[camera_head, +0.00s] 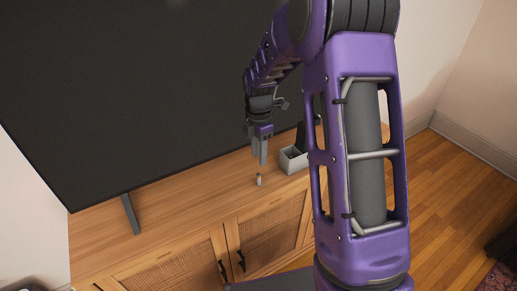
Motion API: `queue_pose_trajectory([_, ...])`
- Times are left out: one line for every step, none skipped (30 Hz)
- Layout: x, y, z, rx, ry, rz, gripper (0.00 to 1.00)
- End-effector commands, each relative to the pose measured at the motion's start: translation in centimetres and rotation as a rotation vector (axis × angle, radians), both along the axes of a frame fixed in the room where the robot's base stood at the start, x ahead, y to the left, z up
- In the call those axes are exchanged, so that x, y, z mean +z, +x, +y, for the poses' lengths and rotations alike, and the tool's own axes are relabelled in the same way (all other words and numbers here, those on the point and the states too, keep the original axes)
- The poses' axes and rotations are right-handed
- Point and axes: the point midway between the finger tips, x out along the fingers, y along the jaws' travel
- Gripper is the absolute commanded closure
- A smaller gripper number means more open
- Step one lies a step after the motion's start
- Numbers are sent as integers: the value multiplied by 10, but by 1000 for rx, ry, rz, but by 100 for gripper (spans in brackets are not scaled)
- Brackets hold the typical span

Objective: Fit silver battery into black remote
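My gripper (260,163) hangs pointing down over the top of a wooden cabinet, in front of the large dark TV. Its fingers look close together, but the view is too small to show whether they are shut. A tiny pale, upright object (259,180) stands on the cabinet top just below the fingertips, and may be the silver battery. It looks apart from the fingers. A dark upright shape (301,137) shows behind a small light grey box, partly hidden by my arm. I cannot tell whether it is the black remote or part of the TV stand.
The small open grey box (292,160) stands on the wooden cabinet (185,222) right of my gripper. The TV (120,90) rises close behind, with a stand leg (130,214) at left. My arm hides the cabinet's right part.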

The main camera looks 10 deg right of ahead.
Motion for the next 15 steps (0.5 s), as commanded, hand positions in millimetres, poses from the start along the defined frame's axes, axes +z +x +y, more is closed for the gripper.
queue_pose_trajectory([-6, -1, 0, 0, 0, 2, 62])
queue_pose_trajectory([-9, -1, 0, -1, -1, 2, 62])
queue_pose_trajectory([-13, -1, 0, -1, -1, 2, 62])
queue_pose_trajectory([-17, -1, 0, -1, -1, 2, 62])
queue_pose_trajectory([-21, -1, 0, -1, 0, 1, 62])
queue_pose_trajectory([-26, 0, 0, -1, 0, 1, 62])
queue_pose_trajectory([-29, 0, 0, -1, 0, 0, 62])
queue_pose_trajectory([-32, 0, 0, -1, 0, 1, 62])
queue_pose_trajectory([-36, 0, 0, -1, 0, 1, 62])
queue_pose_trajectory([-39, 0, 0, -1, 0, 1, 62])
queue_pose_trajectory([-42, 0, 0, -1, -1, 1, 62])
queue_pose_trajectory([-46, 0, 0, -2, 0, 1, 62])
queue_pose_trajectory([-49, 0, 0, -2, 0, 0, 62])
queue_pose_trajectory([-52, 0, 0, -2, 0, 0, 62])
queue_pose_trajectory([-56, 0, 0, -2, -1, -1, 62])
